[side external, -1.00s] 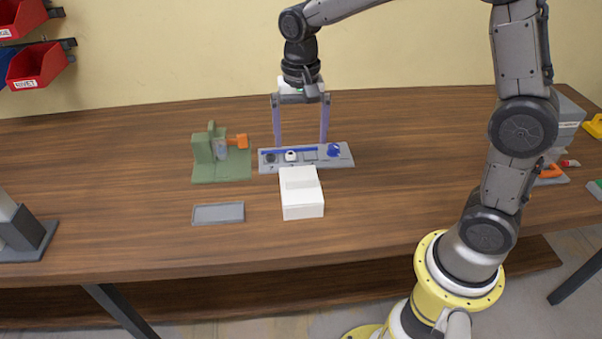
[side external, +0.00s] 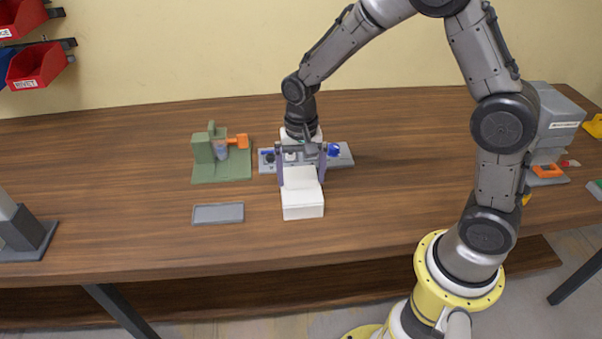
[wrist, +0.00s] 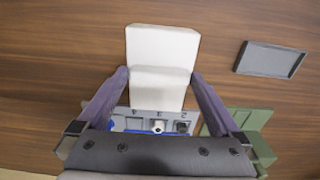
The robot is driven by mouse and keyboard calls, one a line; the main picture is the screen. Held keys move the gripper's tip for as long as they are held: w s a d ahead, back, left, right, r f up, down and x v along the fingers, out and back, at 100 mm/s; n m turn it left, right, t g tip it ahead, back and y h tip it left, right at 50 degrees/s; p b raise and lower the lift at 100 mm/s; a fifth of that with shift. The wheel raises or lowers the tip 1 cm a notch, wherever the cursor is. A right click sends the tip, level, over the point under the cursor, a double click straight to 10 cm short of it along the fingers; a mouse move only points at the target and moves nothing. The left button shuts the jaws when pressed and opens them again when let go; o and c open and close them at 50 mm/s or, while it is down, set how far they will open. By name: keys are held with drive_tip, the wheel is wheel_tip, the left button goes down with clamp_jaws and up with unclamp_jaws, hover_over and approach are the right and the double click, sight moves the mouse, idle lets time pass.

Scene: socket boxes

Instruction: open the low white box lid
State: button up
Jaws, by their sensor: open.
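The low white box (side external: 302,200) stands on the table, its top closed, with a crosswise line or step across it. It also shows in the wrist view (wrist: 162,50), between and beyond my fingers. My gripper (side external: 302,183) is open and pointing down at the far end of the box, one finger on each side of it. In the wrist view the open gripper (wrist: 162,77) has its fingertips just outside the box's two long sides, with small gaps. Nothing is held.
A grey socket tray (side external: 343,158) with small parts lies directly behind the box, under my gripper. A green fixture (side external: 228,172) with an orange part stands at the left. A shallow grey tray (side external: 218,213) lies left of the box. The table right of the box is clear.

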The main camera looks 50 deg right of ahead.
clamp_jaws()
drive_tip(key=w+d, duration=0.5)
drive_tip(key=shift+r, duration=0.1)
idle(0.3)
unclamp_jaws()
wheel_tip(320, 180, up, 14)
idle(0.6)
